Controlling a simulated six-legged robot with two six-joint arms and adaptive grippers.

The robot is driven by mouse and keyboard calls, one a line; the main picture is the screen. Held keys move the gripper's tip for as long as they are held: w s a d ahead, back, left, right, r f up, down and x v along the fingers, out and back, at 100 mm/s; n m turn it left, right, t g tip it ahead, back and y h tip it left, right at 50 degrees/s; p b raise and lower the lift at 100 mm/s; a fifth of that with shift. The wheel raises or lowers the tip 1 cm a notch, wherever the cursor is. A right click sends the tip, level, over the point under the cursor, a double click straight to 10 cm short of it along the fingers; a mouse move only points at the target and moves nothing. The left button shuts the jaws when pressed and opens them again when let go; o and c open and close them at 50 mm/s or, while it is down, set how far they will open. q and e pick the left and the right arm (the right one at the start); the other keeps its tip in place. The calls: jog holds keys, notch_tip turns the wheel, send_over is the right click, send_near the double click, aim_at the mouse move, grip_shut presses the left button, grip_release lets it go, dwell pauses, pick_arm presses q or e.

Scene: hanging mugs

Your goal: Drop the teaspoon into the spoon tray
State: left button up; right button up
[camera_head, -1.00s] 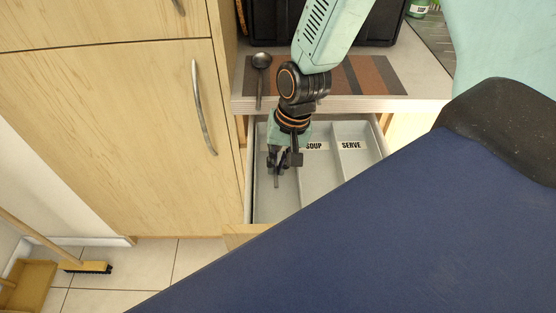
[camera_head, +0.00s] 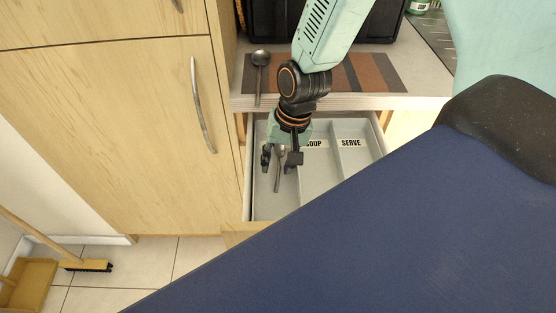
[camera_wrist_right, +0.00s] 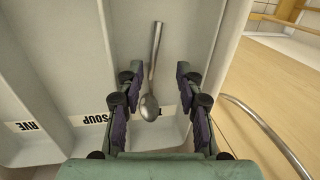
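The teaspoon (camera_head: 277,181) is a small metal spoon in the leftmost compartment of the grey spoon tray (camera_head: 318,170), in the head view. My right gripper (camera_head: 280,161) is over that compartment with its fingers spread apart. In the right wrist view, the teaspoon (camera_wrist_right: 152,75) lies lengthwise between the open fingers (camera_wrist_right: 158,78), with gaps on both sides of it. Its bowl is towards the gripper and partly covers a label. I cannot tell whether it rests on the tray floor. My left gripper is not in view.
Tray labels read SOUP and SERVE. The tray sits in an open drawer below a countertop. A larger dark spoon (camera_head: 260,72) lies on a striped mat (camera_head: 372,74) there. My blue body hides the lower right. A cabinet door with a handle (camera_head: 202,105) stands left.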

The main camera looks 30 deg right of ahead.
jog(key=v, duration=1.2)
jog(key=shift+a, duration=0.1)
dwell(0.7)
